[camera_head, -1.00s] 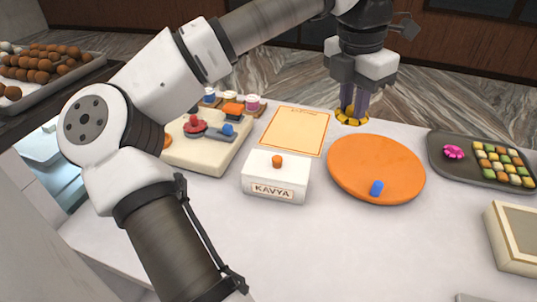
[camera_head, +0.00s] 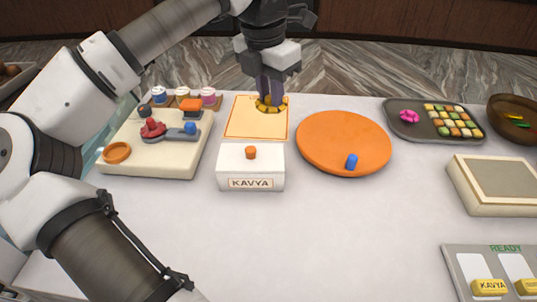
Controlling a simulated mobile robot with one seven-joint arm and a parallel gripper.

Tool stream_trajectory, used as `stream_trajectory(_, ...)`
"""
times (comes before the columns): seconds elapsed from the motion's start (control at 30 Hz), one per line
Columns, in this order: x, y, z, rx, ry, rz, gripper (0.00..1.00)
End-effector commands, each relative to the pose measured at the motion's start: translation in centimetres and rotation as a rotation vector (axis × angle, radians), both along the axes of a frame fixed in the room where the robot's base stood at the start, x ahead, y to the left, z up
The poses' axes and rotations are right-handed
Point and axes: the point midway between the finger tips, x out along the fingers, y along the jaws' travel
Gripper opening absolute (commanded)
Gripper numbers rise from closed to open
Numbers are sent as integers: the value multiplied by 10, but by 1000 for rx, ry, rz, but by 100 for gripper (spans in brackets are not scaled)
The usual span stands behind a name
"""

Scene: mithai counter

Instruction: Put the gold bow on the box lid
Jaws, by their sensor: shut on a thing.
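The gold bow (camera_head: 271,105) is a ruffled yellow ring between the fingers of my gripper (camera_head: 269,98). The gripper points down and is shut on it, over the right part of the orange-bordered cream sheet (camera_head: 243,121). I cannot tell whether the bow touches the sheet. The white box (camera_head: 234,180) stands just in front of the sheet, with a KAVYA label on its front. Its white lid (camera_head: 232,160) has an orange knob (camera_head: 250,152) on top. The bow is behind the lid and a little to its right.
An orange round board (camera_head: 340,138) with a blue knob lies right of the box. A sweets tray (camera_head: 436,121), a cream box (camera_head: 497,182) and a READY tray (camera_head: 460,275) are at right. The front middle counter is clear.

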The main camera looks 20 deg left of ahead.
Motion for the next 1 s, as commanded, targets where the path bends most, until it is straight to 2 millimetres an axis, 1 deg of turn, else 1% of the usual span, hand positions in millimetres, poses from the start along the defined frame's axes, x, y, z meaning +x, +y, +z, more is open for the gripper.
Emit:
stream_trajectory(0.03,0,0,-23,-1,2,0,0)
stream_trajectory(0.1,0,0,-40,-1,2,1,0)
stream_trajectory(0.2,0,0,-61,0,1,1,0)
stream_trajectory(0.3,0,0,-74,-1,-1,1,0)
stream_trajectory(0.57,0,0,-90,0,0,1,0)
stream_trajectory(0.7,0,0,-113,0,1,1,0)
stream_trajectory(0.8,0,0,-125,0,0,1,0)
stream_trajectory(1.0,0,0,-124,1,0,1,0)
